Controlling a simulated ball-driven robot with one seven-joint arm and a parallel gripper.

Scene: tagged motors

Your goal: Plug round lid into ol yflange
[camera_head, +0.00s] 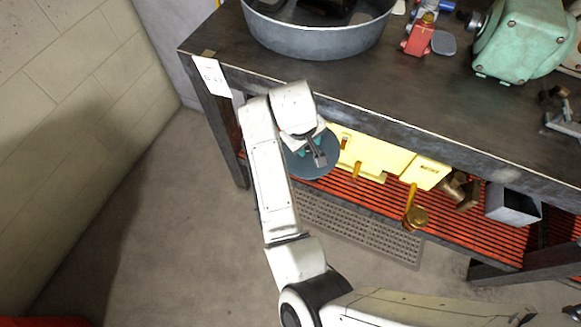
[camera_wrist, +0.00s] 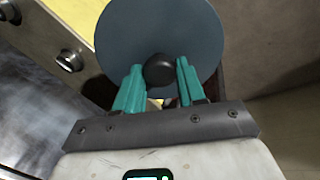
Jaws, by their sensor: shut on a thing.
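The round lid is a flat blue-grey disc with a dark round knob. It shows under my gripper in the head view (camera_head: 301,165) and large in the wrist view (camera_wrist: 205,35). My gripper (camera_wrist: 159,68) has its teal fingers on either side of the knob and is shut on it. In the head view the gripper (camera_head: 309,141) holds the lid in front of the workbench edge, above the floor and the lower shelf. I cannot pick out the oily flange for certain in either view.
The dark workbench (camera_head: 350,90) carries a grey metal tub (camera_head: 315,40), a red part (camera_head: 418,38) and a green motor (camera_head: 525,40). Below is a red slatted shelf (camera_head: 480,235) with yellow bins (camera_head: 375,155), brass parts (camera_head: 415,217) and a grey box (camera_head: 513,207). Open floor lies left.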

